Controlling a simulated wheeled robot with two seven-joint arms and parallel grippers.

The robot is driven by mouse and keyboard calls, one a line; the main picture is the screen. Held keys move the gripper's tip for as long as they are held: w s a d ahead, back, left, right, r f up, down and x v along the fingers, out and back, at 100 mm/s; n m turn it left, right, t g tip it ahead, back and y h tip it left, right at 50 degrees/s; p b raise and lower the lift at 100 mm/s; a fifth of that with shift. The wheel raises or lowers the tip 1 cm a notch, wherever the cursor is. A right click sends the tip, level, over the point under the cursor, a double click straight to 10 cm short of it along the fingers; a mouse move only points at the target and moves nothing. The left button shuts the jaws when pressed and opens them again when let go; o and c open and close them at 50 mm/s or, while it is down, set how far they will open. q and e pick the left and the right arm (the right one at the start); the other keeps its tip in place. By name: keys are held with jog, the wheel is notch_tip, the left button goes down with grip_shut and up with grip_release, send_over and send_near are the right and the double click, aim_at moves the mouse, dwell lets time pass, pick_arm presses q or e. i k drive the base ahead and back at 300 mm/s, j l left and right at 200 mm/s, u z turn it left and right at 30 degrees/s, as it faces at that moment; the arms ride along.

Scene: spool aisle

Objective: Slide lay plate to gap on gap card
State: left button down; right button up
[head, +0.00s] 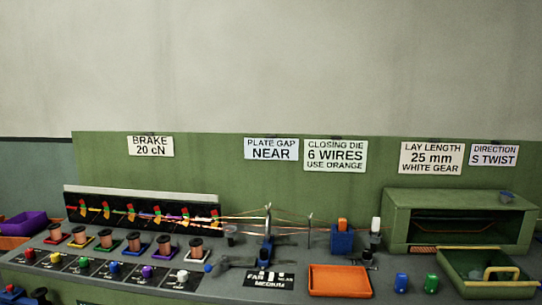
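The gap card (271,149) on the green back panel reads "PLATE GAP NEAR". On the bench, a dark upright piece on a blue base (267,250), apparently the lay plate, stands with several thin wires running to it from the left. A black scale label (268,281) in front of it shows "FAR" and "MEDIUM"; its other text is partly hidden by a dark part. A thin upright post (309,231) stands to the right, with wires reaching it. The exact plate position on the scale cannot be read. Neither gripper is in view.
Several copper spools (133,242) stand in a row at left, before a black rack (140,212). A blue block with an orange piece (342,238), an orange tray (340,281), a green housing (450,218) and a green tray (487,274) fill the right.

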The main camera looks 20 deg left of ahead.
aim_at(265, 252)
jog(key=i+j, duration=0.15)
jog(key=j, duration=0.15)
jog(key=i+j, duration=0.1)
jog(key=j, duration=0.25)
jog(key=i+j, duration=0.15)
jog(key=j, duration=0.15)
jog(key=i+j+z, duration=0.1)
jog(key=j, duration=0.25)
